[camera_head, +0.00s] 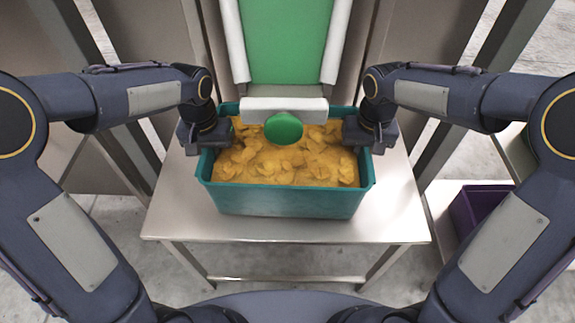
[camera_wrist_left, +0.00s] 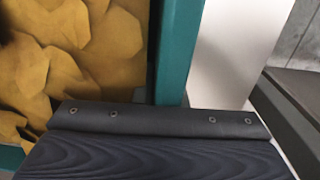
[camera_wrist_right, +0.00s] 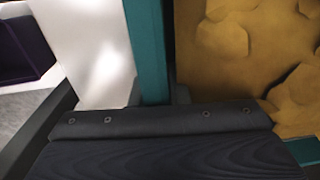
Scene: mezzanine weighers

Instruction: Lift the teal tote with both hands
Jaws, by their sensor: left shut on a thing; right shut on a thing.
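The teal tote (camera_head: 290,201) stands on a steel table, filled with yellow chip-like pieces (camera_head: 285,165). My left gripper (camera_head: 207,140) is shut on the tote's left wall near its far end. My right gripper (camera_head: 367,138) is shut on the right wall at about the same distance. In the left wrist view the tote's rim (camera_wrist_left: 180,50) runs up from the gripper, with yellow pieces to its left. In the right wrist view the rim (camera_wrist_right: 148,50) does likewise, with yellow pieces to its right. The fingertips are largely hidden in all views.
A green chute (camera_head: 284,40) with white side rails and a green round end (camera_head: 283,129) hangs over the tote's far part. The steel table (camera_head: 390,215) is bare around the tote. A purple bin (camera_head: 482,208) sits on a low surface at the right. Metal posts stand behind.

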